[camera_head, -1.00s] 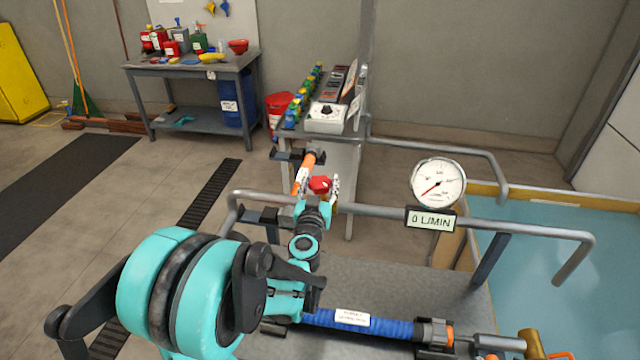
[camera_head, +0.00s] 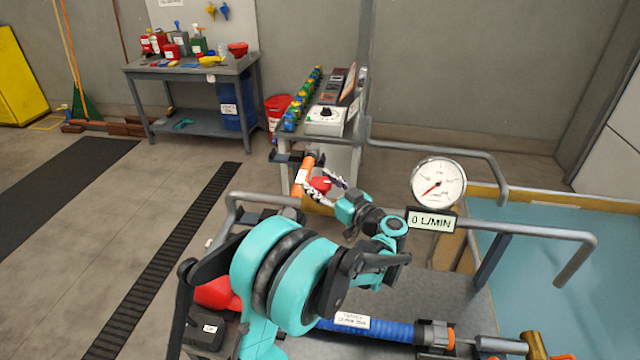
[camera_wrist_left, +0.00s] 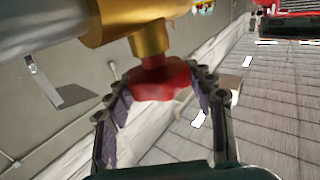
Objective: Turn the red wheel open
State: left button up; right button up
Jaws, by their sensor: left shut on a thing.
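In the left wrist view the red wheel (camera_wrist_left: 158,80) is on a short stem under a brass valve body (camera_wrist_left: 135,22). My left gripper (camera_head: 330,188) is shut on the red wheel, with one finger on each side of its rim. In the wrist view the fingers of the left gripper (camera_wrist_left: 160,88) flank the wheel. My right gripper is not in view.
A round gauge (camera_head: 438,184) and a display reading 0 L/MIN (camera_head: 431,221) stand to the right. Grey rails (camera_head: 520,231) run beside a blue-floored basin (camera_head: 570,270). A blue hose (camera_head: 385,329) lies in front. A control box (camera_head: 326,121) stands on a bench behind.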

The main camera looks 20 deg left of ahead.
pick_arm(q)
jog(key=shift+r+n+g+y, duration=0.1)
jog(key=shift+n+g+y, duration=0.4)
jog(key=shift+g, duration=0.4)
jog(key=o, duration=1.2)
jog(key=shift+a, duration=0.1)
jog(key=v, duration=1.2)
